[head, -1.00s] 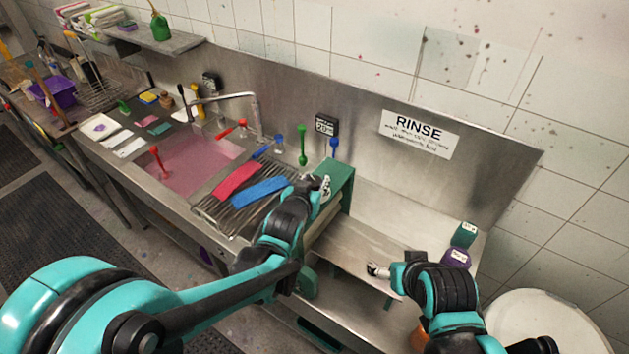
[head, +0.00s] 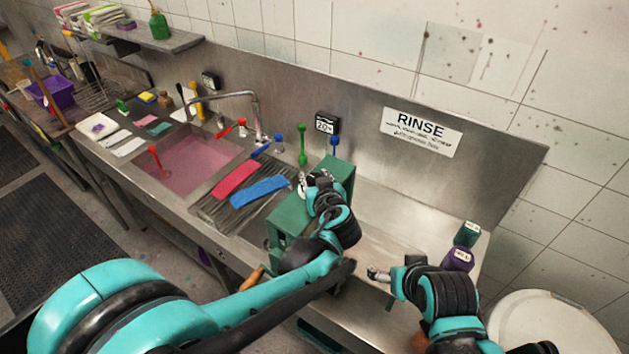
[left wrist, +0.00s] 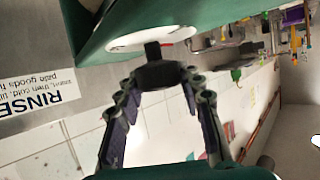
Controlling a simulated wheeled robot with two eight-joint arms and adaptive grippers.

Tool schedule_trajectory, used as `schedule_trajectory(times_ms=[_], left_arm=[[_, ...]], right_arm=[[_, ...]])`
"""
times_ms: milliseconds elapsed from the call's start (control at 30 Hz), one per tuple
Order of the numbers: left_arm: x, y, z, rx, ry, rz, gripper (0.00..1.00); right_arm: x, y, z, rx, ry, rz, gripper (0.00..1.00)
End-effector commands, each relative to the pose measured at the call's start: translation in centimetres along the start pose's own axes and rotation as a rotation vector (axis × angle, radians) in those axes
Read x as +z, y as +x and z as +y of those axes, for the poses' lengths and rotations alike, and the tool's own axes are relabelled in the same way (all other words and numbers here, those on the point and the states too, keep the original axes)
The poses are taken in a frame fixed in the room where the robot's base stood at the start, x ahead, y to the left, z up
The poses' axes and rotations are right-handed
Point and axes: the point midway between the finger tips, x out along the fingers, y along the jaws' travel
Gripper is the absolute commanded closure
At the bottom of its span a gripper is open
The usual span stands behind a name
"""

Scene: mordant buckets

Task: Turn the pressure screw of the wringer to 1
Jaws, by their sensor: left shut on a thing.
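The wringer (head: 286,222) is a green frame standing at the right end of the sink's drainer in the head view. Its pressure screw (left wrist: 160,76) has a dark knob in the left wrist view, in front of a white round plate (left wrist: 150,39) on the green frame. No number can be read on that plate. My left gripper (head: 304,184) is at the top of the wringer; the left wrist view shows its fingers (left wrist: 162,80) shut on the knob from both sides. My right gripper (head: 378,275) is apart from the wringer, over the steel surface; its jaws are too small to judge.
Red and blue cloths (head: 258,191) lie on the ribbed drainer beside the wringer. A pink-filled basin (head: 185,165) lies farther left. Green and purple containers (head: 458,258) stand at the right end of the bench. A white bucket (head: 548,325) is at lower right.

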Motion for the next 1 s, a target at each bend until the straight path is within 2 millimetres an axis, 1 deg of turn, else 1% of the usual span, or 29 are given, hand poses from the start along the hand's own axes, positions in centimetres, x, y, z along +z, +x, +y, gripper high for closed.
schedule_trajectory(times_ms=[67,500,1000], left_arm=[[0.2,0.1,0.3,-0.065,-0.027,-0.001,0.92],[0.2,0.1,0.2,-0.454,-0.19,-0.003,0.92],[0.2,0.1,0.1,-0.866,-0.359,-0.006,0.92]], right_arm=[[0.3,0.4,0.0,0.0,0.0,0.0,0.2],[1.1,1.6,0.0,0.0,0.0,0.0,0.2],[1.3,1.8,0.0,0.0,0.0,0.0,0.2]])
